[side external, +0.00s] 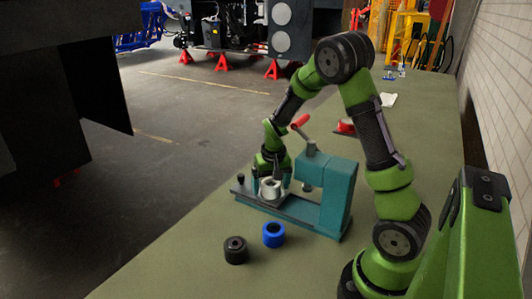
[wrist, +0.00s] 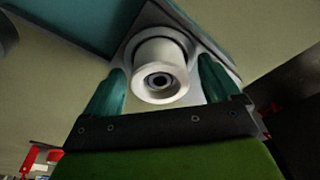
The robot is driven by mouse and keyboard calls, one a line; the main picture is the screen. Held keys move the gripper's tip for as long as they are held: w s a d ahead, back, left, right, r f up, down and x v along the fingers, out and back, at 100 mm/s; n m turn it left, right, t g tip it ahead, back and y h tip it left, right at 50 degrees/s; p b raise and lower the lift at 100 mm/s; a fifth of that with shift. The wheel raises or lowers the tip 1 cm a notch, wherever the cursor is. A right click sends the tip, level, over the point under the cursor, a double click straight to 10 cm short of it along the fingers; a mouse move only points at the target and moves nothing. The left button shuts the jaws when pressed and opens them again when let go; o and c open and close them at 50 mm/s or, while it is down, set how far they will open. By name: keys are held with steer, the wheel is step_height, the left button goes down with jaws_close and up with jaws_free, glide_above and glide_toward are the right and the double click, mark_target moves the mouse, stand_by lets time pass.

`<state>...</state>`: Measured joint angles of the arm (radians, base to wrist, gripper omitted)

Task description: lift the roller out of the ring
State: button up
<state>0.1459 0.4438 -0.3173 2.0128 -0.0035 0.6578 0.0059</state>
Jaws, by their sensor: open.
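A white roller (wrist: 158,82) with a dark bore shows in the wrist view, end on, standing at a pale metal plate. The ring around its far end cannot be told clearly from the plate. In the side view the roller (side external: 270,188) sits on the base of a teal press-like fixture (side external: 335,195). My gripper (wrist: 161,66) is open, with one teal finger on each side of the roller. A gap shows between the fingers and the roller.
A black roller (side external: 235,250) and a blue roller (side external: 273,235) stand on the green bench (side external: 185,265) in front of the fixture. The fixture's red-handled lever (side external: 300,122) rises close beside my arm. A red part (side external: 345,127) lies behind.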

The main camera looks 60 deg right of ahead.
steer(key=c, duration=1.2)
steer(key=shift+c, duration=0.2)
steer(key=shift+r, duration=0.1)
